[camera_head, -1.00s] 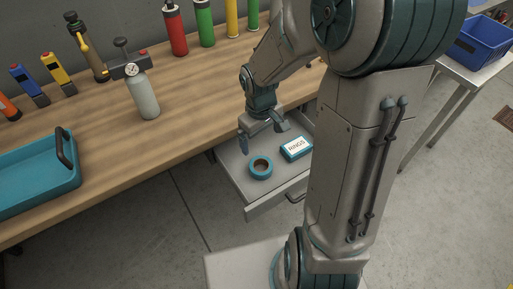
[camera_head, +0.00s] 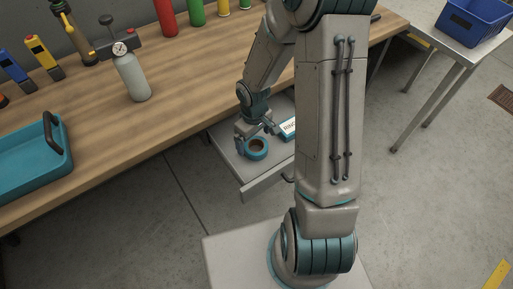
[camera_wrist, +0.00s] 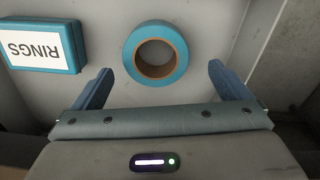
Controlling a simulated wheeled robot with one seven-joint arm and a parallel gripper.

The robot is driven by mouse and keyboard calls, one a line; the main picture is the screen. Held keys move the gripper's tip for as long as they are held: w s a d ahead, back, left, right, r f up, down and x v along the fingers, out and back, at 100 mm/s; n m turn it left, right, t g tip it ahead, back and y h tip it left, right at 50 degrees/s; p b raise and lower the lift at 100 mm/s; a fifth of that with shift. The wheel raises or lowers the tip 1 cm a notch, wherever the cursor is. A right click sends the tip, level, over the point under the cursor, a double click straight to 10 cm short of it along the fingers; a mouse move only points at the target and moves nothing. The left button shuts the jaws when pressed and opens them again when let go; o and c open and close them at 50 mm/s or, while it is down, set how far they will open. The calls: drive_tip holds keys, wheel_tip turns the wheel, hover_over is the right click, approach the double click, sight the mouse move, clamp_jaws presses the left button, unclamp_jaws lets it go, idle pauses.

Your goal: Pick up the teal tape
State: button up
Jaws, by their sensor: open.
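The teal tape (camera_head: 256,154) is a roll with a brown core, lying flat in the open drawer. In the wrist view the tape (camera_wrist: 134,54) sits ahead of my gripper, between the lines of its two fingers. My gripper (camera_head: 255,132) is open just above and behind the tape, low over the drawer. In the wrist view my gripper (camera_wrist: 158,80) has its fingers spread wide, with nothing between the tips.
A teal-edged box labelled RINGS (camera_wrist: 42,48) lies beside the tape in the drawer (camera_head: 243,186). The wooden workbench (camera_head: 180,115) stands above, with a teal tray (camera_head: 62,172) and a grey bottle (camera_head: 132,78). A blue bin (camera_head: 474,22) is on a side table.

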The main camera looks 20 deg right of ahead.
sight(256, 145)
drive_tip(key=f, duration=0.4)
drive_tip(key=shift+d+f, duration=0.2)
drive_tip(key=shift+d, duration=0.05)
drive_tip(key=c, duration=1.1)
drive_tip(key=shift+r, duration=0.2)
